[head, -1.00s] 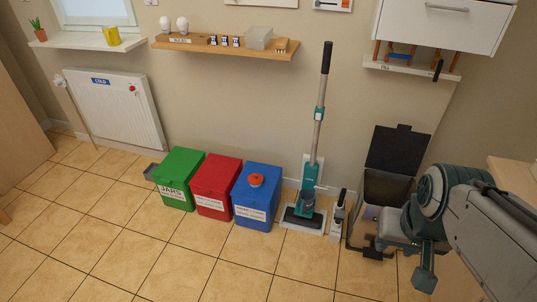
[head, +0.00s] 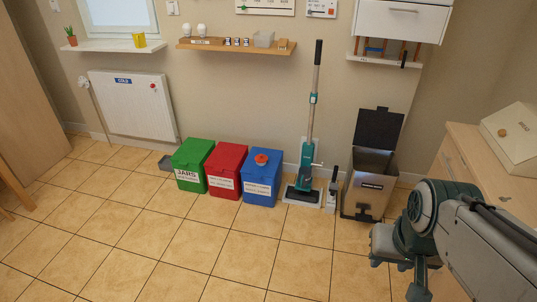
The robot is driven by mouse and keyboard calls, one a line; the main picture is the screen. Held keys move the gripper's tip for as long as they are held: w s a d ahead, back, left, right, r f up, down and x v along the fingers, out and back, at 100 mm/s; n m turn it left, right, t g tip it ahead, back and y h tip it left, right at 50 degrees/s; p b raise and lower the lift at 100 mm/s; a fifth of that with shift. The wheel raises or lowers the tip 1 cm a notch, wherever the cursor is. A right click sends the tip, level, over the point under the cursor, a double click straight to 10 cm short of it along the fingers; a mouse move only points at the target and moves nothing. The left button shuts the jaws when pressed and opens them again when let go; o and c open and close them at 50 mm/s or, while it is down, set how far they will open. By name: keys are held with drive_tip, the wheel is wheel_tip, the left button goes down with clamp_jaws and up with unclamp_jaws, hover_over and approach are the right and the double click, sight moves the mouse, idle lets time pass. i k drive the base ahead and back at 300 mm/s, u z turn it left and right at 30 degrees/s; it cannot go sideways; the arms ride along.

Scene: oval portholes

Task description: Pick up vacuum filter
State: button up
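A teal and grey upright stick vacuum (head: 307,150) stands on a pale base on the floor against the wall. I cannot make out a separate vacuum filter with certainty. A small orange-red round object (head: 262,159) sits on top of the blue bin (head: 260,184); what it is cannot be told at this size. My gripper (head: 418,278) is at the lower right, in front of the wooden cabinet and well apart from the vacuum. Its fingers are partly hidden by my own arm, so its opening does not show.
Green (head: 190,168) and red (head: 225,174) bins stand left of the blue one. An open grey pedal bin (head: 368,190) stands right of the vacuum. A wooden cabinet (head: 458,160) with a beige box (head: 513,137) is at the right. A wall shelf (head: 235,48) holds small items. The tiled floor ahead is clear.

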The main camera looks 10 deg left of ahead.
sight(261, 159)
drive_tip(key=u, duration=0.45)
drive_tip(key=i, duration=0.75)
drive_tip(key=u, duration=0.9)
drive_tip(key=i, duration=1.85)
drive_tip(key=z, duration=0.45)
drive_tip(key=i, duration=0.8)
drive_tip(key=z, duration=0.4)
